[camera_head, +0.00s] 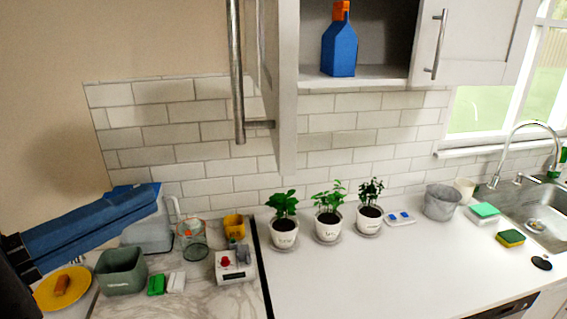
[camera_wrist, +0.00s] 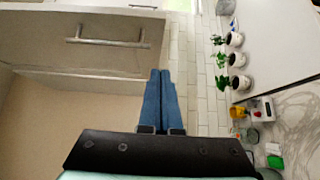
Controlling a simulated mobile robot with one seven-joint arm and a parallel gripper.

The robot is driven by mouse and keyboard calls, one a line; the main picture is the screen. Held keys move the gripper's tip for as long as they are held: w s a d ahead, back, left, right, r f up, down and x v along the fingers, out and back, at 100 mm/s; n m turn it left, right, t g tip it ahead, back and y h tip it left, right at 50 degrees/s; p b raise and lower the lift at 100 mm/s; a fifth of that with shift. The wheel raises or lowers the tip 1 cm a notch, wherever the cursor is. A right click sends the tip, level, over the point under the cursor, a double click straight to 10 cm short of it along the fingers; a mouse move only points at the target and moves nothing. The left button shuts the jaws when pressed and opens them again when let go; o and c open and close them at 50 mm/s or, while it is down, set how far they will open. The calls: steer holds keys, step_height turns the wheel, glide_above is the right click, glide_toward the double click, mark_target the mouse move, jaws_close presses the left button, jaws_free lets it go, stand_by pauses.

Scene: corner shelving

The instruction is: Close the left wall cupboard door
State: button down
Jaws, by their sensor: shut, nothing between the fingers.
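The left wall cupboard door (camera_head: 287,90) stands open in the head view, seen nearly edge-on, with its long metal bar handle (camera_head: 237,75) on the left side. A pale panel (camera_wrist: 60,35) with a bar handle (camera_wrist: 112,42) fills the upper left of the wrist view and looks like this door. My gripper (camera_head: 157,194), with blue fingers, is at the lower left in the head view, below and left of the door. In the wrist view the fingers (camera_wrist: 160,73) lie together, empty. Their tips appear close to the handle's end in the picture; no contact is visible.
A blue bottle (camera_head: 339,48) stands in the open cupboard. A right door (camera_head: 480,40) has its own handle. Below are potted plants (camera_head: 328,222), a green bin (camera_head: 121,271), a jar (camera_head: 193,246) and a yellow plate (camera_head: 62,289). The tiled wall is clear behind.

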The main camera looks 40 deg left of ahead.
steer(key=p, duration=0.3)
glide_toward(275, 150)
steer(key=w+a, duration=0.3)
steer(key=w+d+p, duration=0.1)
steer(key=w+d, duration=0.1)
steer(key=shift+w+d+f+p, duration=0.1)
steer(key=shift+w+d+p, duration=0.05)
steer(key=shift+d+p, duration=0.25)
steer(key=shift+w+d+f, duration=0.1)
steer(key=shift+w+d, duration=0.1)
steer(key=shift+w, duration=0.05)
steer(key=shift+w, duration=0.1)
